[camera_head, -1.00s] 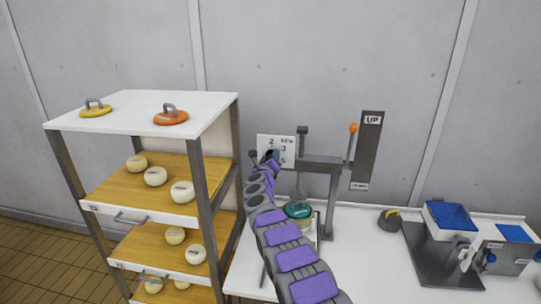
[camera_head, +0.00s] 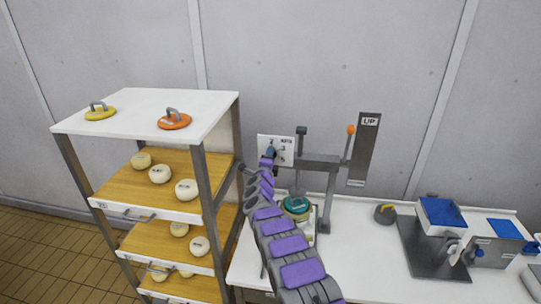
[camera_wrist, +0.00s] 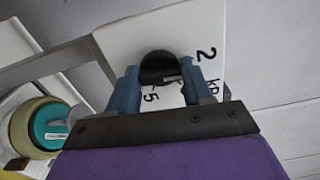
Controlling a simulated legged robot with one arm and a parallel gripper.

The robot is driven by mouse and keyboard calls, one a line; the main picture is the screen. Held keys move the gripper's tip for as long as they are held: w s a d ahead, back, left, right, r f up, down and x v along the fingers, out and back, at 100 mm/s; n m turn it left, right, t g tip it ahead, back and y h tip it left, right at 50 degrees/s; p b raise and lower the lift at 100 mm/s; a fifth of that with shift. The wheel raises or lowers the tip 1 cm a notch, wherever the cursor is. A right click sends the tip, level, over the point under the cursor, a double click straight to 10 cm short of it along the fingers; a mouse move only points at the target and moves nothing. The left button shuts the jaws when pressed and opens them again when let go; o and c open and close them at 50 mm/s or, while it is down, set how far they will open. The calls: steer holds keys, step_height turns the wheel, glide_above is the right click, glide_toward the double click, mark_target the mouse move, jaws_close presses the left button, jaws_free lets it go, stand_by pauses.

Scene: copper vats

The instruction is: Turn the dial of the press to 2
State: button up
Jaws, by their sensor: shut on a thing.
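The press (camera_head: 331,185) stands on the white table, with a white dial plate (camera_head: 287,143) at its left end. The plate carries printed numbers, with 2 and 3 readable in the head view. In the wrist view the plate (camera_wrist: 210,25) shows a 2 and a 5, tilted. The black dial knob (camera_wrist: 160,68) sits between the blue fingers of my gripper (camera_wrist: 155,90), which is shut on it. In the head view my gripper (camera_head: 269,153) covers the knob. Where the knob points is hard to tell.
A green-lidded round mould (camera_head: 296,205) sits under the press. The orange-tipped lever (camera_head: 351,130) stands by the UP plate (camera_head: 364,150). A shelf rack (camera_head: 205,190) with several cheeses is close on the left. Blue-topped trays (camera_head: 443,213) stand on the right.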

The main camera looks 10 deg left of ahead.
steer(key=shift+s+a+f+n+p, duration=0.1)
steer(key=shift+a+n+p, duration=0.2)
steer(key=shift+n, duration=0.4)
steer(key=o, duration=1)
steer(key=shift+a+f, duration=0.1)
steer(key=shift+a, duration=0.1)
steer(key=shift+o, duration=0.2)
steer(key=shift+d, duration=0.25)
steer(key=s+a+b, duration=0.1)
steer(key=s+b, duration=0.2)
steer(key=s, duration=1.4)
steer(key=shift+b, duration=0.3)
